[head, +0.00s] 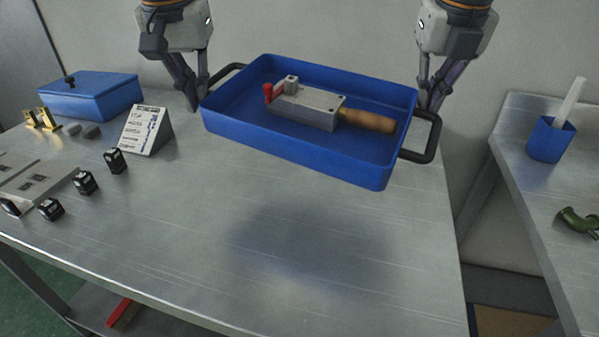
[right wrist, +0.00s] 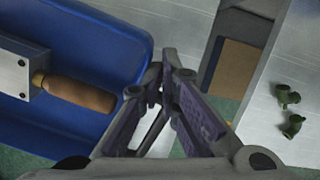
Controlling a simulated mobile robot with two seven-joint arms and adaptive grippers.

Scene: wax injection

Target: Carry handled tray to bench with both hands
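The blue handled tray (head: 290,150) hangs above the metal bench, with its shadow on the bench top below. It looks skewed, its right end nearer the camera. In it lie a grey metal block with a red lever (head: 305,108) and a wooden-handled tool (head: 368,121). My left gripper (head: 196,100) is at the tray's left black handle (head: 228,72) and looks shut on it. My right gripper (head: 430,104) is at the right black handle (head: 432,140) and looks shut on it; its fingertips meet beside the tray in the right wrist view (right wrist: 166,75). The exact finger contact is partly hidden.
The metal bench (head: 200,235) is clear in front and below the tray. At its left stand a blue lidded box (head: 90,97), a sign (head: 146,131) and several small black stamps (head: 85,183). A second metal bench at right holds a blue cup (head: 549,140) and green part (head: 577,221).

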